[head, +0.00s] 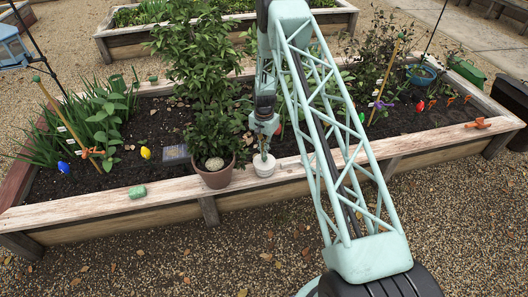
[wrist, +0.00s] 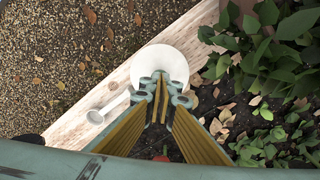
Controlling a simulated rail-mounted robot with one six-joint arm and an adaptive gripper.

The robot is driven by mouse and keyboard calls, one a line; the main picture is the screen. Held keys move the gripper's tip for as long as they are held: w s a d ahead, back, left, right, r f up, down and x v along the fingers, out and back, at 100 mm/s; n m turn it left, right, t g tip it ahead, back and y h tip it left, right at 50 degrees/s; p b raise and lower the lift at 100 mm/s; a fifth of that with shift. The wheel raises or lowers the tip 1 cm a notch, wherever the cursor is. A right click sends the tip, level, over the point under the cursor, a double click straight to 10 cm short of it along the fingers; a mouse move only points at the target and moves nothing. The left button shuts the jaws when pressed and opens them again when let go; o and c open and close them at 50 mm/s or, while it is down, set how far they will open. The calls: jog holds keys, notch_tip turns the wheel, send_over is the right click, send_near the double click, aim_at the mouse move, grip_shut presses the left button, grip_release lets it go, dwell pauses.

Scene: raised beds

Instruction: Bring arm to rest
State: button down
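My arm reaches forward over the front edge of the raised bed in the head view. My gripper (head: 264,155) points down at a small white round object (head: 264,168) on the wooden front ledge (head: 100,208). In the wrist view, my gripper's fingertips (wrist: 160,78) are close together, with only a narrow gap, in front of this white disc-like object (wrist: 163,58). I see nothing clearly held; whether the tips touch the white object is unclear. A white rod-like piece (wrist: 108,107) extends beside it; I cannot tell whether it is joined on.
A potted leafy plant (head: 215,178) stands on the ledge close left of my gripper. A green object (head: 137,192) lies farther left. An orange object (head: 479,123) lies on the ledge at the right. Stakes and plants fill the bed. Gravel in front is open.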

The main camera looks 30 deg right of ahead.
jog(key=shift+f+b, duration=0.6)
jog(key=shift+f, duration=0.6)
jog(key=shift+r, duration=0.15)
dwell(0.5)
jog(key=shift+r+p, duration=1)
jog(key=shift+r, duration=2.35)
jog(key=shift+r, duration=0.1)
